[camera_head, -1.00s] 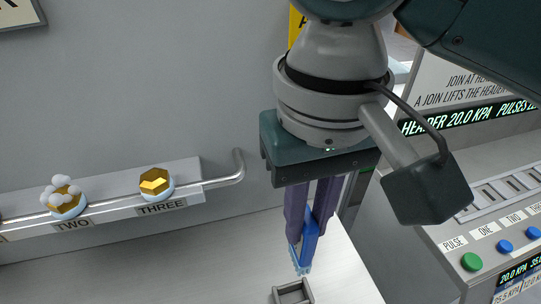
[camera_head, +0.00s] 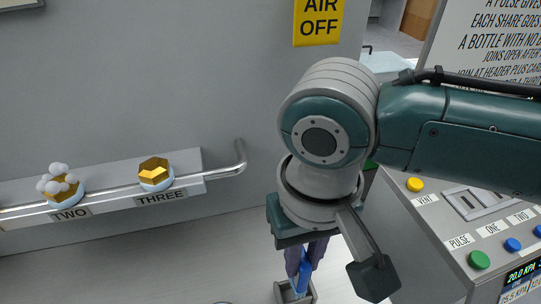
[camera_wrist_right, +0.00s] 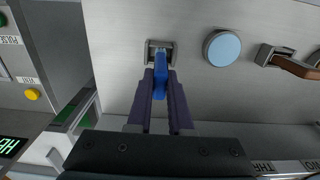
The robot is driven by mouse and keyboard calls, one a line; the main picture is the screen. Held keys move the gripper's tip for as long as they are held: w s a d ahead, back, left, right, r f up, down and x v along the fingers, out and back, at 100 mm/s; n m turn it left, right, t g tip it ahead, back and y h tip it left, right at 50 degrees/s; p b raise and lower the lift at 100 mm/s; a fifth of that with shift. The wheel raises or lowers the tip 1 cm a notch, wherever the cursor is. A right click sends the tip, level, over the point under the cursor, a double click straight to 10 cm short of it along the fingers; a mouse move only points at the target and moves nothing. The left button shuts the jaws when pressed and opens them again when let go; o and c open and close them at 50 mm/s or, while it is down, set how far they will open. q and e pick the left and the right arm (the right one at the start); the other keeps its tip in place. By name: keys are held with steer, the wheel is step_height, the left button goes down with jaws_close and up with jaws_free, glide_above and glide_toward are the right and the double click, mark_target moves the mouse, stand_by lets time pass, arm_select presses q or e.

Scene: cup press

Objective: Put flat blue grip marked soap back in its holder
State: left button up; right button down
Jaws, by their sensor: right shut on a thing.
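The soap's flat blue grip (camera_head: 303,272) is between the purple fingers of my right gripper (camera_head: 308,262), which is shut on it. In the right wrist view the blue grip (camera_wrist_right: 160,82) points away from the fingers (camera_wrist_right: 160,98). Its far end overlaps the grey square holder (camera_wrist_right: 151,45). In the head view the holder (camera_head: 311,292) is at the bottom edge, right under the gripper. I cannot tell how deep the soap's lower end sits in it. My left gripper is not in view.
A rail along the wall carries round gold-topped pieces above labels TWO (camera_head: 62,186) and THREE (camera_head: 156,172). A control panel (camera_head: 415,212) with buttons stands at the right. The wrist view shows a light blue disc (camera_wrist_right: 222,47) and another holder with a brown piece (camera_wrist_right: 292,62) beside the square holder.

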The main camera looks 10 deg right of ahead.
steer(key=shift+f, duration=0.55)
steer(key=c, duration=0.8)
jaws_free()
step_height(320, 180, up, 13)
steer(key=p, duration=0.2)
steer(key=s+a+f+n+t+y, duration=0.2)
steer(key=s+a+y, duration=0.1)
steer(key=s, duration=0.2)
steer(key=s+d+h, duration=0.1)
steer(key=s+d, duration=0.1)
steer(key=d, duration=0.2)
steer(key=s+d+f+t+h, duration=0.1)
steer(key=s+d, duration=0.1)
steer(key=d, duration=0.2)
steer(key=s+d+f, duration=0.1)
steer(key=s+d, duration=0.2)
steer(key=d, duration=0.1)
steer(key=shift+d+t+h, duration=0.2)
steer(key=shift+t+h, duration=0.1)
steer(key=shift+h, duration=0.1)
